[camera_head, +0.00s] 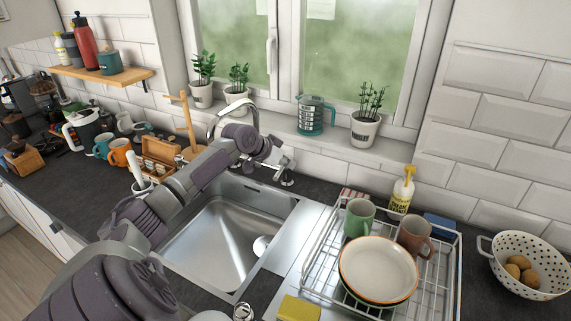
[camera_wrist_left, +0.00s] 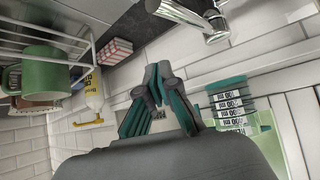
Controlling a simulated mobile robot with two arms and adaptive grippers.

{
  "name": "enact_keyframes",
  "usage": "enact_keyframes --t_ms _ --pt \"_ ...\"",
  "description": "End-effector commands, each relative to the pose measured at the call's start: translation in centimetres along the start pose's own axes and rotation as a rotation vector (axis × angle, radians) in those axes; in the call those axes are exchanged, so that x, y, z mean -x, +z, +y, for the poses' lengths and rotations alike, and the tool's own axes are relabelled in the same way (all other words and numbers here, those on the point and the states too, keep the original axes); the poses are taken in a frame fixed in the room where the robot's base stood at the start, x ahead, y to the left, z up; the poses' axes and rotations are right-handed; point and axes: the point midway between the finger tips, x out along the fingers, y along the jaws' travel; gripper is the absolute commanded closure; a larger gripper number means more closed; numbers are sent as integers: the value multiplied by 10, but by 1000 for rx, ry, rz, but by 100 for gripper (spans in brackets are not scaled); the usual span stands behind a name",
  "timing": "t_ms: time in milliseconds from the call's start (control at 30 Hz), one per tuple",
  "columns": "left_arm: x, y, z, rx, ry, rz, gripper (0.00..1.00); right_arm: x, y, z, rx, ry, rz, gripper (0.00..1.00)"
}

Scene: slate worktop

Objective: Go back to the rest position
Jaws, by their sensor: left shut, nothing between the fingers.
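My left arm comes in from the left over the sink (camera_head: 222,244). My left gripper (camera_head: 284,162) is raised above the back edge of the sink, close to the faucet (camera_head: 252,108). In the left wrist view the left gripper (camera_wrist_left: 160,76) has its fingertips together, with nothing between them. The faucet also shows in the left wrist view (camera_wrist_left: 190,14), apart from the fingers. My right gripper is in neither view.
A dish rack (camera_head: 322,268) with plates (camera_head: 378,268) and mugs stands right of the sink. A soap bottle (camera_head: 401,190) is behind it. A dotted colander (camera_head: 536,285) is far right.

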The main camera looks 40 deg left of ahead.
Motion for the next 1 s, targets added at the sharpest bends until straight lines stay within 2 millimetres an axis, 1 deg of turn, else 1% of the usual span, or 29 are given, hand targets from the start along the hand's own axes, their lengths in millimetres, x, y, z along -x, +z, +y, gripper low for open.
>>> enact_keyframes --t_ms 33,100,300,433,600,1000 --pt "6 3 -10 -3 -8 1 100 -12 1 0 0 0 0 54" --pt "17 0 -18 -1 -7 2 100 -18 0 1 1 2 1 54" --pt "47 -9 -39 -1 -5 4 100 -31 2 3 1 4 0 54" --pt "60 -13 -47 -1 -3 4 100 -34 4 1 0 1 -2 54" --pt "67 -15 -51 -1 -1 3 100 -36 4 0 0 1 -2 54" --pt "68 -16 -51 -1 0 4 100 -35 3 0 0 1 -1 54"
